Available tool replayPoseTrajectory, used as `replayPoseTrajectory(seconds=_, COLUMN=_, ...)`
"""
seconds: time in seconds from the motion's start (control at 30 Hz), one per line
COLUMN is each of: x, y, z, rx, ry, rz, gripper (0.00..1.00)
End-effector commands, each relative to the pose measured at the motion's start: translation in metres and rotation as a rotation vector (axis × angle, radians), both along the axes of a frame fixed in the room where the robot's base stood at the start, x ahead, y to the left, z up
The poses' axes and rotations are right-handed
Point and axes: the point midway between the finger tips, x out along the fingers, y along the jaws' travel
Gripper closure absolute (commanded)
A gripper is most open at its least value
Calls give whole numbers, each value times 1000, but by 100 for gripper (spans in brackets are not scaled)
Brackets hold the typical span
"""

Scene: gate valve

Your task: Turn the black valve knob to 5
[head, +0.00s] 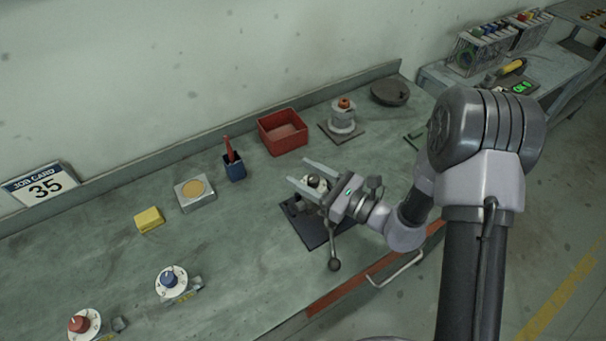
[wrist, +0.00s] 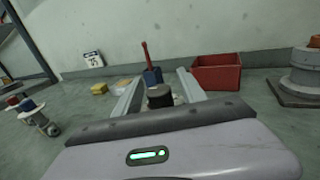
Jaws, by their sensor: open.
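The black valve knob (head: 315,181) stands above a dark base plate (head: 308,230) near the bench's front edge. It also shows in the wrist view (wrist: 159,97) as a dark round top. My gripper (head: 298,172) is open, and its two fingers reach past the knob on either side. In the wrist view the gripper (wrist: 159,78) has a finger left and right of the knob, with gaps that look clear. I cannot tell the height of the fingers against the knob. The scale and pointer cannot be read; my gripper hides much of the valve.
A flanged fitting (head: 343,118) is at back right. Blue-knobbed (head: 170,280) and red-knobbed (head: 83,324) valves are front left. A ball-ended lever (head: 334,263) is beside my gripper.

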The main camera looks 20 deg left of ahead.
Motion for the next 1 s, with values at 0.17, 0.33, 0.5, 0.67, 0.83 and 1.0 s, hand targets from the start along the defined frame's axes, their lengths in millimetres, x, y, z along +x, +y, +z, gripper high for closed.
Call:
replayPoseTrajectory(seconds=0.17, x=1, y=5, z=0, rx=0, ry=0, rz=1, gripper=52)
replayPoseTrajectory(seconds=0.33, x=1, y=5, z=0, rx=0, ry=0, rz=1, gripper=54)
replayPoseTrajectory(seconds=0.5, x=1, y=5, z=0, rx=0, ry=0, rz=1, gripper=87)
replayPoseTrajectory(seconds=0.67, x=1, y=5, z=0, rx=0, ry=0, rz=1, gripper=100)
replayPoseTrajectory(seconds=0.83, x=1, y=4, z=0, rx=0, ry=-1, rz=17, gripper=100)
replayPoseTrajectory(seconds=1.0, x=0, y=5, z=-1, rx=0, ry=-3, rz=88, gripper=100)
